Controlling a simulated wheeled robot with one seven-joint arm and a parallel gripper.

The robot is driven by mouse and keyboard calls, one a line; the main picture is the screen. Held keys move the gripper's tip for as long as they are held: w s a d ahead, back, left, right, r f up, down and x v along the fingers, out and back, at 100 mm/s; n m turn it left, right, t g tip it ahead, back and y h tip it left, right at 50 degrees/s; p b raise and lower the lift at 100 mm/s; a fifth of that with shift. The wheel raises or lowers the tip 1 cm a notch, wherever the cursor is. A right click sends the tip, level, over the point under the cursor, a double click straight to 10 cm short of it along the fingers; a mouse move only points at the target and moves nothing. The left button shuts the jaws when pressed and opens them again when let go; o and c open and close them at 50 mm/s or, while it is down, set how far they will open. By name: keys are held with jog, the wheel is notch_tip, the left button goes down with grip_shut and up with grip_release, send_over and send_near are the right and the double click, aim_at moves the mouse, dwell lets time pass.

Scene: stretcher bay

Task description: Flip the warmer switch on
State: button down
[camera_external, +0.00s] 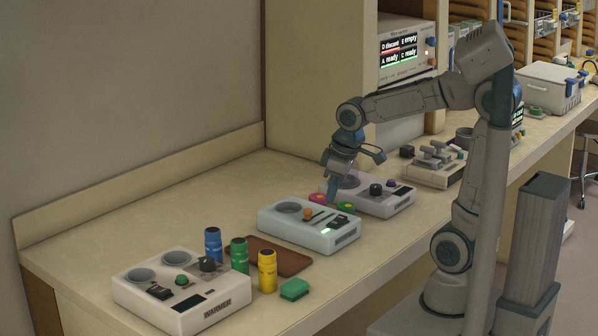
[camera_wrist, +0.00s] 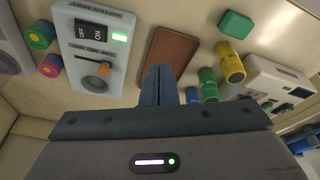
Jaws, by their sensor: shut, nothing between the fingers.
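The warmer (camera_external: 194,307) is a pale box at the front left of the counter, with its name on the front edge. Its top has a black rocker switch (camera_external: 159,293), a green knob, a dark knob, round wells and a dark display. The switch position is too small to tell. In the wrist view the warmer (camera_wrist: 258,72) is partly seen at the right edge. My gripper (camera_external: 331,194) is shut and empty, pointing down above the counter behind the middle box, well away from the warmer. Its closed fingers (camera_wrist: 160,72) show in the wrist view.
A pale box (camera_external: 335,243) with an OFF/ON switch, orange knob and lit green lamp stands between gripper and warmer. A brown tray (camera_external: 296,263), blue (camera_external: 213,245), green (camera_external: 239,256) and yellow (camera_external: 267,271) bottles and a green block (camera_external: 294,289) lie near the warmer.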

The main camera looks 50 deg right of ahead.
jog(key=w+a+n+g+y+b, duration=0.1)
jog(key=w+a+n, duration=0.3)
jog(key=a, duration=0.8)
jog(key=w+a+r+n+g+y+b, duration=0.1)
jog(key=w+a+n+y, duration=0.3)
jog(key=a, duration=0.7)
jog(key=w+a+n+g+y+b, duration=0.1)
jog(key=w+a, duration=0.5)
jog(key=a, duration=0.6)
jog(key=shift+w+a+r+n+g+y, duration=0.15)
jog(key=shift+a+r+n+g+y, duration=0.4)
jog(key=shift+n+y, duration=0.95)
jog(key=shift+d+f+n+h, duration=0.1)
jog(key=shift+f+n+h, duration=0.2)
jog(key=shift+f, duration=0.05)
jog(key=p, duration=0.2)
send_over(161, 292)
jog(key=d, duration=0.3)
jog(key=f, duration=0.7)
jog(key=shift+w+a+f, duration=0.1)
jog(key=shift+w+a, duration=0.15)
jog(key=shift+w, duration=0.15)
notch_tip(161, 292, down, 2)
jog(key=shift+s+d+f, duration=0.15)
jog(key=shift+f, duration=0.65)
jog(key=shift+s+f, duration=0.1)
